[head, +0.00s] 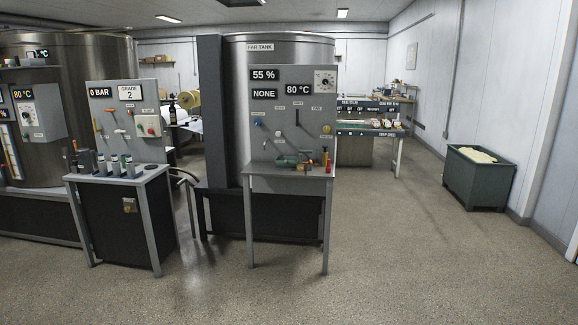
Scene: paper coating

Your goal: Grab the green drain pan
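A small green object that looks like the drain pan (287,161) sits on the grey shelf table (262,171) in front of the far tank (290,48). It is small in the head view, so its exact shape is hard to tell. Small red, orange and yellow items (327,161) stand to its right on the same table. Another small green piece shows just right of the pan. Neither of my grippers is in view.
A second grey bench (152,173) with several bottles and a valve panel stands to the left. A dark green bin (477,180) with pale material stands at the right. The speckled floor (400,260) in front and to the right is clear.

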